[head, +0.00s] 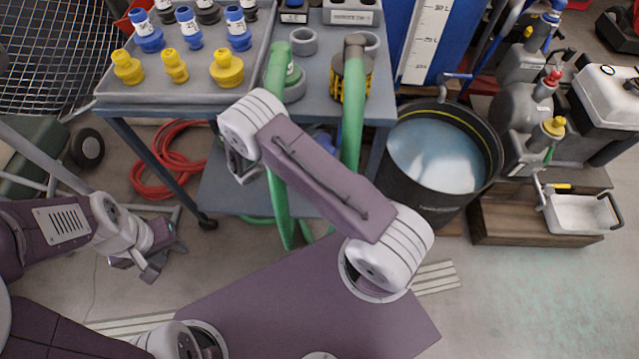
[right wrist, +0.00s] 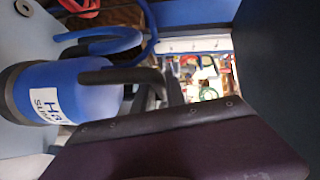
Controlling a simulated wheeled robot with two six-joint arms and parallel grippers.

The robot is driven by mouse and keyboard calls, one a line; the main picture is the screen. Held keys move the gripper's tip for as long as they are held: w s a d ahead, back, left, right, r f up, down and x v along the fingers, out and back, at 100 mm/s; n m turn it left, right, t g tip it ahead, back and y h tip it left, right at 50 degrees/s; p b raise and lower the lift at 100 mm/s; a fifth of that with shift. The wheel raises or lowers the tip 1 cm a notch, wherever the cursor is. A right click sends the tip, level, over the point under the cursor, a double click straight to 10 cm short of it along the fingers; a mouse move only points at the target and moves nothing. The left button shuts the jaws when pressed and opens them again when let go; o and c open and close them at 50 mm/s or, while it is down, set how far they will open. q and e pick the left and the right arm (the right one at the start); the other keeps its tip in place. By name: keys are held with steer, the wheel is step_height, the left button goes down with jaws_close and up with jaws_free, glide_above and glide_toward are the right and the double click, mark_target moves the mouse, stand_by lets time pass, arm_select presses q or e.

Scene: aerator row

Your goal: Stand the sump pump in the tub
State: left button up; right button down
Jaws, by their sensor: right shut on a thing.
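The sump pump (right wrist: 65,92), a blue cylinder with a white label and a dark lower rim, lies sideways in the right wrist view. A blue loop rises from its end. My right gripper (right wrist: 160,82) shows beside it as dark fingers, shut on the pump; the exact contact is unclear. The tub (head: 397,185), black and round with bluish water inside, stands right of the table. My left gripper (head: 148,262) is empty, low at the left, its jaws apart.
The blue-grey table (head: 315,95) holds a grey tray (head: 195,90) of yellow and blue fittings. Green hoses (head: 276,190) hang over its front edge. A red hose (head: 160,170) lies on the floor. Grey cylinders (head: 520,100) and a wooden pallet (head: 510,222) stand right of the tub.

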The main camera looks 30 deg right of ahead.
mark_target(318, 141)
step_height(318, 141, down, 5)
steer(key=b, duration=0.3)
step_height(318, 141, down, 4)
steer(key=shift+f+b, duration=0.2)
steer(key=shift+b, duration=0.95)
steer(key=c, duration=1.7)
jaws_free()
steer(key=shift+f, duration=0.2)
steer(key=o, duration=0.3)
steer(key=shift+r, duration=0.1)
steer(key=shift+o, duration=0.2)
